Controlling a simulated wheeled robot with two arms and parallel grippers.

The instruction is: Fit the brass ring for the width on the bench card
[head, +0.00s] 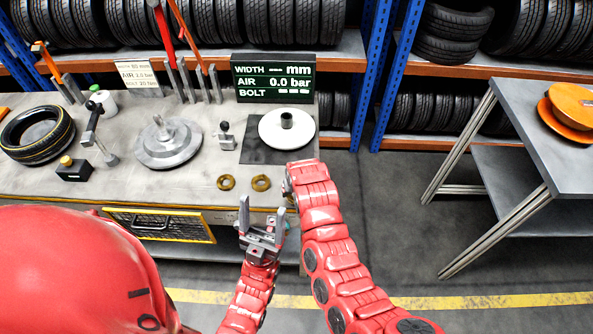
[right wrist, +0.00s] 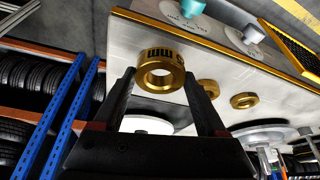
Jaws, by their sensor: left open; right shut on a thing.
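The bench card (head: 137,73) is a white sign at the back of the bench with width, air and bolt lines; its figures are too small to read surely. Two brass rings (head: 227,182) (head: 261,182) lie flat near the bench's front edge. They also show in the right wrist view (right wrist: 208,88) (right wrist: 245,100). My right gripper (right wrist: 160,77) is shut on another brass ring (right wrist: 177,70), marked "mm"; its number is not readable. In the head view my right arm hides that gripper. My left gripper (head: 262,222) is open and empty, fingers up, before the bench.
A white disc (head: 300,139) with a dark hub lies on a dark mat at the bench's right. A grey round stand (head: 168,148) and a tyre (head: 38,150) are further left.

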